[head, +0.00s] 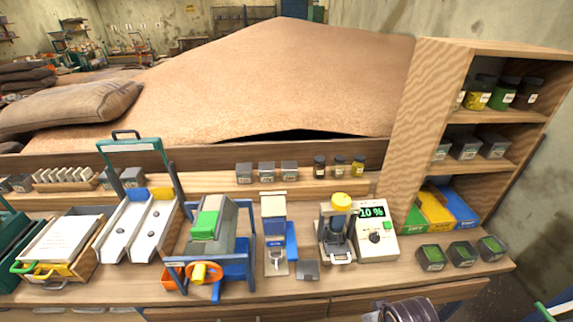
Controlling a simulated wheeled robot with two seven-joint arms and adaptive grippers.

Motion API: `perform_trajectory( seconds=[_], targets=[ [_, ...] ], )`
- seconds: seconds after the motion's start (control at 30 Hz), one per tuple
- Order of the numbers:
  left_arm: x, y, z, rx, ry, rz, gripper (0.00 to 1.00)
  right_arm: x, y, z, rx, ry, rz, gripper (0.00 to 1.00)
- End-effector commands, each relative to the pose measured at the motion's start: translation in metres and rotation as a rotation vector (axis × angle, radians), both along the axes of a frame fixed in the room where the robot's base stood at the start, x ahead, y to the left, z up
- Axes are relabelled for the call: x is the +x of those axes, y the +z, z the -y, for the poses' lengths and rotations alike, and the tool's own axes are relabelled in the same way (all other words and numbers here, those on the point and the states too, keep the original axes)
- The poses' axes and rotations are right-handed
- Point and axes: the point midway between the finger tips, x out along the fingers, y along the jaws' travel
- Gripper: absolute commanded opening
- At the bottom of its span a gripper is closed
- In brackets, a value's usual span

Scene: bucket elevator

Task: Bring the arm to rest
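A wooden workbench (470,281) runs across the front. On it stand a blue-framed device with a green block (207,224) and an orange handwheel, a small blue and white device (274,225), and a device with a yellow knob (340,203). A cream meter box (377,241) beside it reads "10 %".
A sloped double chute (140,222) and a tray with a white sheet (60,241) occupy the left of the bench. A grain heap (270,85) fills the background.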

Motion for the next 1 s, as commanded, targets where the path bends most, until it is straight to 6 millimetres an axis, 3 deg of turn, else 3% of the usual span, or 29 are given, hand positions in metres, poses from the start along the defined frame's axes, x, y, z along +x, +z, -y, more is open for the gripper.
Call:
perform_trajectory(
  seconds=[0.27, 0.47, 1.0],
  targets=[
    [0.0, -0.001, 0.0, 0.0, 0.0, 0.0, 0.0, 0.007, -0.032, -0.001, 0.0, 0.001, -0.011, 0.0],
    [0.0, -0.003, 0.0, 0.0, 0.0, 0.0, 0.0, 0.011, -0.069, -0.002, 0.0, 0.003, -0.023, 0.0],
    [0.0, -0.009, 0.0, 0.0, 0.0, 0.0, 0.0, 0.004, -0.219, -0.003, -0.002, 0.011, -0.071, 0.0]
  ],
)
